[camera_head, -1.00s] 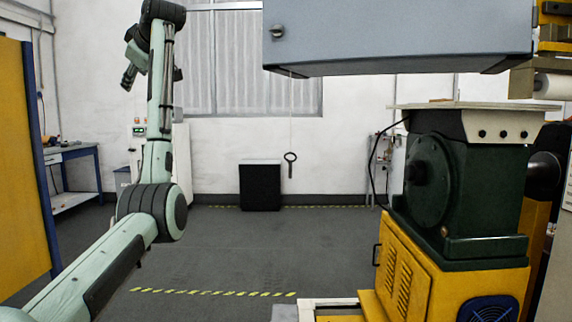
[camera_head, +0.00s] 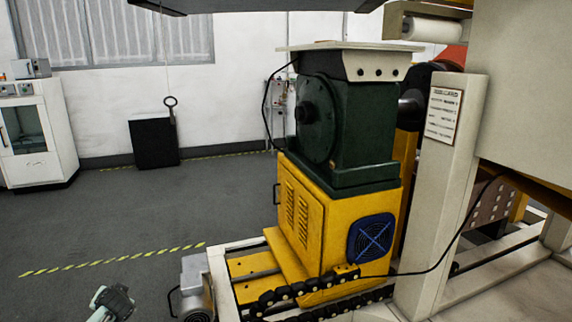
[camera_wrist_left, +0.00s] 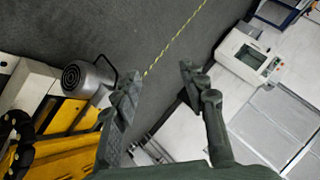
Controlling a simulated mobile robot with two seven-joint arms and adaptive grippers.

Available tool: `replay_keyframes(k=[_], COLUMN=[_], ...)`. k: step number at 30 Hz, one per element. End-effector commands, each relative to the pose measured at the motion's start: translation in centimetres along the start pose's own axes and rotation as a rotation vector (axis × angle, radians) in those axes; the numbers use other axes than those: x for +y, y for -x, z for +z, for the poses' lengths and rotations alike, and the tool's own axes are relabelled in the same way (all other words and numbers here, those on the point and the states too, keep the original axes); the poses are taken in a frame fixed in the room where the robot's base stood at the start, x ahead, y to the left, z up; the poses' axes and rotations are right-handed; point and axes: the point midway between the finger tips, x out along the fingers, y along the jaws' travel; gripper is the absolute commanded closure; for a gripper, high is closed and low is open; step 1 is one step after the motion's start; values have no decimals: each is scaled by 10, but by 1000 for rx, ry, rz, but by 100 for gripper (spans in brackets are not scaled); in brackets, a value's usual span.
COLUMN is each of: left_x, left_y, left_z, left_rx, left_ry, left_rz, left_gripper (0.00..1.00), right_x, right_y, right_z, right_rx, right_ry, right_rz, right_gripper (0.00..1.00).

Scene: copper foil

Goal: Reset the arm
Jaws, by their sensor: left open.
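My left gripper (camera_wrist_left: 158,77) shows in the left wrist view with its two dark fingers spread apart. Nothing is between them; the grey floor shows in the gap. In the head view only a small pale green and dark part of my left arm (camera_head: 112,302) shows at the bottom left, low over the floor. The rest of that arm is out of the frame. My right gripper is in neither view.
A yellow machine base (camera_head: 310,225) carries a dark green housing (camera_head: 345,130) right of centre. A grey motor (camera_head: 194,288) sits at its front left. A white cabinet (camera_head: 35,135) and a black panel (camera_head: 153,143) stand by the back wall. Floor at left is clear.

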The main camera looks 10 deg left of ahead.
Motion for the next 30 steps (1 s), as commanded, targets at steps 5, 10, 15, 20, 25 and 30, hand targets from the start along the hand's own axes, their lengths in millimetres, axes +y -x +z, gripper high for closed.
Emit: replay_keyframes(k=[5, 10, 15, 20, 25, 30], left_x=[62, 97, 118, 169, 240, 301], left_y=[-4, 8, 26, 54, 93, 133], left_z=[125, 217, 293, 328, 343, 349], left_rx=[-80, -133, -176, -204, -236, -263], left_ry=[-221, -365, -471, -440, -338, -249], left_rz=[125, 226, 312, 407, 513, 604], left_gripper=[57, 57, 57, 57, 57, 57], right_x=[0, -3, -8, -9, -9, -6], right_y=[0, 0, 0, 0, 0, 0], right_z=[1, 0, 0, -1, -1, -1], right_rx=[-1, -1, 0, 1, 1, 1], right_ry=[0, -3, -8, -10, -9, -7], right_rz=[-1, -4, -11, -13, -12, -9], right_gripper=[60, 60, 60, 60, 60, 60])
